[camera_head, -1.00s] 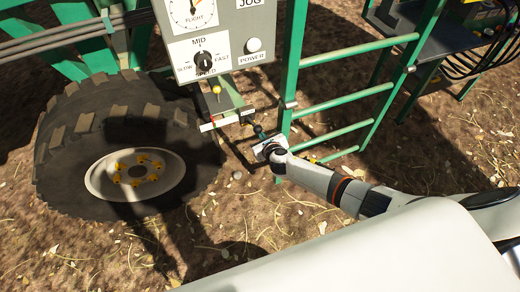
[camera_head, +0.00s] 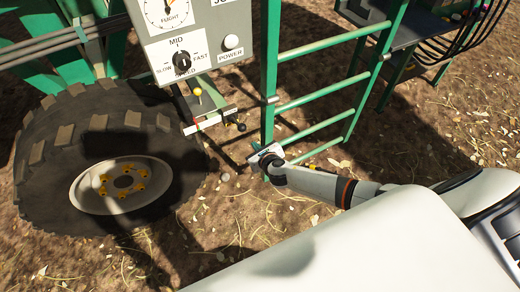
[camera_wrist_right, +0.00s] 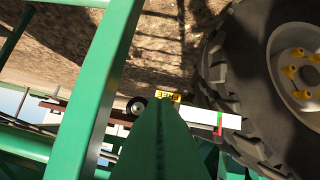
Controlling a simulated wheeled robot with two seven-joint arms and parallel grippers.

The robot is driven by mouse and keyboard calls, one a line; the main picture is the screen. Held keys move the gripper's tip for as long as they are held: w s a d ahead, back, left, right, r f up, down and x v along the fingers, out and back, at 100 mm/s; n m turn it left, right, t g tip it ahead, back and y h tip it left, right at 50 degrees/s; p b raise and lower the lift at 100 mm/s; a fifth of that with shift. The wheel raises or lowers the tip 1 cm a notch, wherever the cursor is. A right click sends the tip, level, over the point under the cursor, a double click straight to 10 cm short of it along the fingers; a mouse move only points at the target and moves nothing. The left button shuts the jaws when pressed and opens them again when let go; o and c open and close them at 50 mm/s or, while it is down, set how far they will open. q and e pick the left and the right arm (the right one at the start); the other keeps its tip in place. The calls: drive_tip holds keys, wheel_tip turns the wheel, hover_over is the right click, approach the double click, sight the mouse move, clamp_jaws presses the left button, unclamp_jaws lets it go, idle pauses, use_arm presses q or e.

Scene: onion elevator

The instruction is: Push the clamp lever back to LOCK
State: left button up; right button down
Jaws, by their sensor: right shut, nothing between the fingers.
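The clamp lever (camera_head: 238,125) ends in a dark knob, at the right end of a white plate (camera_head: 208,122) with a red mark, below the control box. The white plate (camera_wrist_right: 230,121) shows red and green marks in the right wrist view, with a dark round knob (camera_wrist_right: 137,105) and a small yellow label (camera_wrist_right: 168,95) to its left. LOCK lettering cannot be read. My right gripper (camera_head: 262,156) is shut and empty, below and right of the knob, apart from it, beside the green ladder post. Its fingertips are hard to make out. My left gripper is not in view.
The control box (camera_head: 205,35) with dials hangs above the plate, and a yellow-topped pin (camera_head: 198,92) stands behind it. A large tire (camera_head: 105,150) is at left. The green ladder (camera_head: 320,98) stands close to my right gripper. Bare ground lies below.

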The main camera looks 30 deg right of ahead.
drive_tip(key=v, duration=0.4)
drive_tip(key=shift+s+r+p, duration=0.1)
drive_tip(key=shift+r+p, duration=0.15)
drive_tip(key=shift+p, duration=0.15)
